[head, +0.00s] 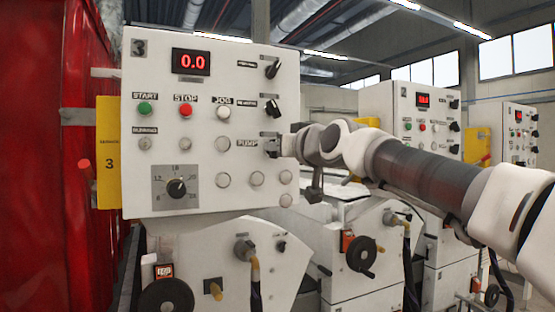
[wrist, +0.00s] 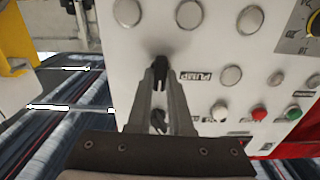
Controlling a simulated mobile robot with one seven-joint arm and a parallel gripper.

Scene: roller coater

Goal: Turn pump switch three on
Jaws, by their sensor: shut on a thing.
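The white control panel (head: 140,70) marked 3 faces me in the head view. Its pump switch (wrist: 161,62) is a small black knob beside the PUMP label (wrist: 197,76) in the wrist view. My gripper (wrist: 160,78) is shut on this knob, with a finger on either side of it. In the head view my gripper (head: 279,147) reaches the panel's right edge and mostly hides the switch, so its exact angle is hard to tell.
Other black selector knobs (head: 271,108) sit just above, close to my gripper. Start (head: 145,108) and stop (head: 186,110) buttons are further left. A black dial (head: 177,188) is lower left. A second similar panel (head: 400,98) stands behind my arm. Handwheels (head: 361,254) stick out below.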

